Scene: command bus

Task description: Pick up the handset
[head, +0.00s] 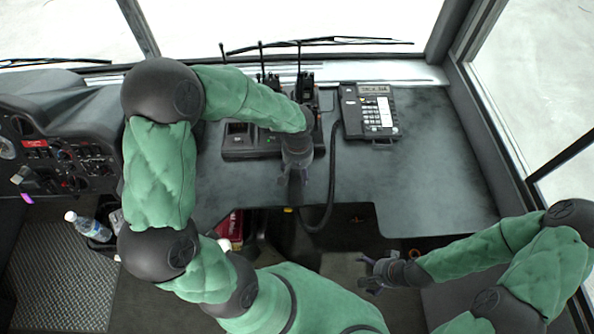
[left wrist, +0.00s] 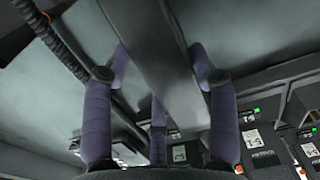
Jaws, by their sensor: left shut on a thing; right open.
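The handset (left wrist: 155,45) is a long, dark grey bar. In the left wrist view it passes between the fingers of my left gripper (left wrist: 160,80), which is shut on it. In the head view my left gripper (head: 292,192) is over the dashboard counter, left of the desk phone (head: 372,112); my wrist mostly hides the handset there. The phone's dark cradle side (head: 350,110) looks empty. A black cord (head: 331,170) runs from beside the phone down past the counter edge. My right gripper (head: 378,274) is open and empty, low at the right, below the counter.
A black charger bank (head: 240,146) with several upright radios (head: 305,85) stands left of the phone, close behind my left gripper. The counter's right side (head: 440,160) is clear. The instrument panel (head: 60,155) and a water bottle (head: 85,224) are at the left.

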